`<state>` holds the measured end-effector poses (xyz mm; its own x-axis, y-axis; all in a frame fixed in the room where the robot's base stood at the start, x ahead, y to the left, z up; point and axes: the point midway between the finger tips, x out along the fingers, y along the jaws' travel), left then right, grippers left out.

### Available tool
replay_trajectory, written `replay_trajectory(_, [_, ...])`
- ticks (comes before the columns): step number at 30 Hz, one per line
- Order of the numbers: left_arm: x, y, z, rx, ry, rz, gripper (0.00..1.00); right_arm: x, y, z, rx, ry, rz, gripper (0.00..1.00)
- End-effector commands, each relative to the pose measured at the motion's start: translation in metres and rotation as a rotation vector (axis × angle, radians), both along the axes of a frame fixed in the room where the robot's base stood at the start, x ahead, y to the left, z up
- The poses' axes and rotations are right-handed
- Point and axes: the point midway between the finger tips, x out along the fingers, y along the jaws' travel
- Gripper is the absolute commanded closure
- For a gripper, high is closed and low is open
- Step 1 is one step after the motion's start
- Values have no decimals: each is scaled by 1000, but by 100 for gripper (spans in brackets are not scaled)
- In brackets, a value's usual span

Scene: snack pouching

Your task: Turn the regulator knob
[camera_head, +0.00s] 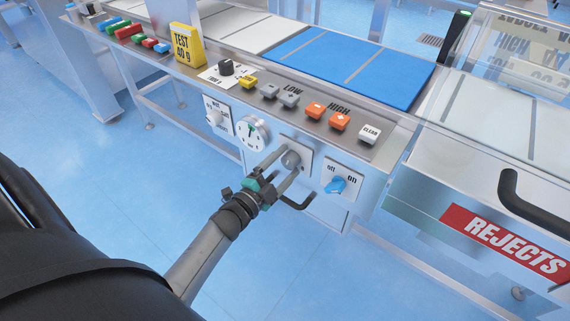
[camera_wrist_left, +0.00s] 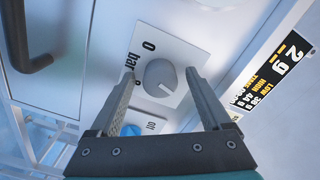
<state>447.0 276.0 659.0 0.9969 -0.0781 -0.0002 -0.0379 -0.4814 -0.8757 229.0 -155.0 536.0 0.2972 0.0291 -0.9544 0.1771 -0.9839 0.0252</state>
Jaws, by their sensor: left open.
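The regulator knob (camera_head: 292,159) is a round grey knob on a white plate on the front of the machine. In the left wrist view the knob (camera_wrist_left: 160,77) carries a light pointer line toward its lower right, and its plate is marked "0" and "bar". My left gripper (camera_head: 287,163) is open in front of the panel, its fingers pointing at the knob. In the left wrist view the fingers (camera_wrist_left: 159,80) appear on either side of the knob, with a gap showing on both sides. Whether the fingertips reach past its face is unclear. My right gripper is not in view.
A round gauge (camera_head: 251,133) is left of the knob; a blue off/on switch (camera_head: 336,185) is to its right. A dark handle (camera_head: 297,202) is just below. Buttons, including an orange one (camera_head: 340,120), line the ledge above. A REJECTS bin (camera_head: 420,205) stands right.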

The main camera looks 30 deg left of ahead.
Motion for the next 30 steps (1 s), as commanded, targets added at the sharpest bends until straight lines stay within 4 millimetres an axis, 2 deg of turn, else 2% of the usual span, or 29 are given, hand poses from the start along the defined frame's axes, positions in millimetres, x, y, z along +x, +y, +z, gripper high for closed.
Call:
replay_trajectory(6, [-9,0,0,0,4,0,18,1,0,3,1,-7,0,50])
replay_trajectory(8, [-16,1,0,0,4,0,18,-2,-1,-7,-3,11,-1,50])
replay_trajectory(14, [-54,4,1,-1,5,2,18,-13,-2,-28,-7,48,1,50])
replay_trajectory(21, [-108,8,1,-2,5,2,18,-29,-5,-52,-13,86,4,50])
replay_trajectory(25, [-130,10,1,0,3,1,18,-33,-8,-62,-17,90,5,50])
replay_trajectory(30, [-147,11,1,-1,1,1,18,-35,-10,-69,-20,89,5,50])
